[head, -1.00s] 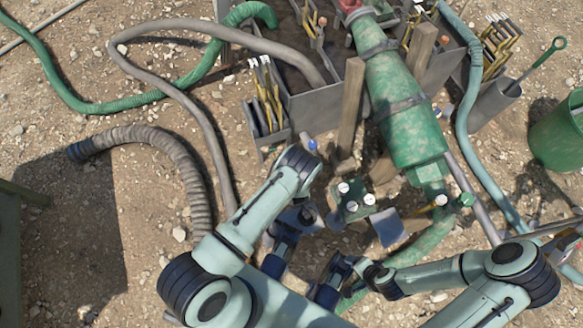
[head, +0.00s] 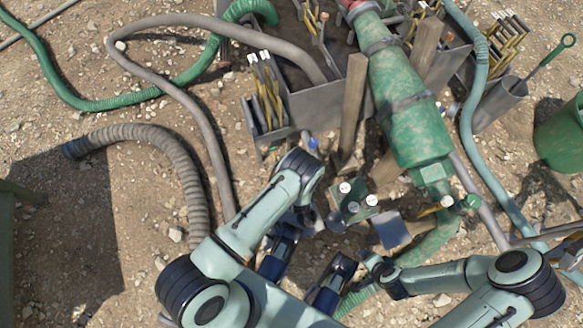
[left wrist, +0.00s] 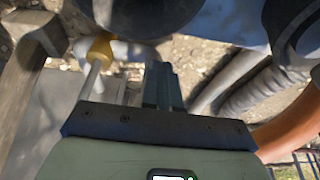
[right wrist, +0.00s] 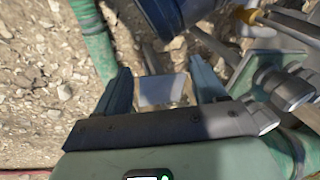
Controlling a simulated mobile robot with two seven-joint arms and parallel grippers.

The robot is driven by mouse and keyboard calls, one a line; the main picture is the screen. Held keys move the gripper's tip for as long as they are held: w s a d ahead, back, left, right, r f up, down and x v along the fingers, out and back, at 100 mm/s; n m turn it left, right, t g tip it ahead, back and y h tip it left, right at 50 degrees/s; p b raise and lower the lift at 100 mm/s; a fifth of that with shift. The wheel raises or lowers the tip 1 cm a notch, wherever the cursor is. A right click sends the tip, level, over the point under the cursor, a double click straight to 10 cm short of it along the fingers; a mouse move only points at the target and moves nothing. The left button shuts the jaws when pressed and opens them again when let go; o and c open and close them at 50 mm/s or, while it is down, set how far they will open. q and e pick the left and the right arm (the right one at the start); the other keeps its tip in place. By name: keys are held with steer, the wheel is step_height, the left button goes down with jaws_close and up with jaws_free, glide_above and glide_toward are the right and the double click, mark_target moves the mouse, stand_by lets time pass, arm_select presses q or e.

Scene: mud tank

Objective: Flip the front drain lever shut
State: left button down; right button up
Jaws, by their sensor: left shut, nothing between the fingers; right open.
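I cannot tell for sure which part is the front drain lever. A small blue-tipped fitting (head: 313,143) sticks out at the front of the grey tank (head: 315,105) in the head view. A yellow-ended handle (head: 446,201) sits by the green pump. In the left wrist view, a yellow-ended rod (left wrist: 98,50) is left of my left gripper (left wrist: 162,72), apart from it. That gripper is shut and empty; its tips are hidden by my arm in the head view. My right gripper (right wrist: 160,70) is open, with a pale plate (right wrist: 162,91) showing beyond its fingers.
A green pump (head: 408,115) stands right of a wooden post (head: 352,110). A small block with white caps (head: 355,198) is close to both arms. A ribbed hose (head: 165,145) lies on open gravel at left. A green bucket (head: 562,135) stands at right.

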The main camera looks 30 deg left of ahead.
steer(key=shift+s+d+f+b, duration=0.1)
steer(key=shift+d+f+b, duration=0.15)
steer(key=shift+f, duration=0.3)
steer(key=shift+d+f+b, duration=0.2)
steer(key=shift+f+b, duration=0.15)
steer(key=shift+f, duration=0.15)
steer(key=shift+s+d+f+b, duration=0.1)
steer(key=shift+d+f+b, duration=0.15)
steer(key=shift+f, duration=0.3)
steer(key=shift+a+r, duration=0.1)
steer(key=shift+r+p, duration=0.45)
steer(key=shift+r, duration=0.05)
steer(key=shift+w, duration=0.1)
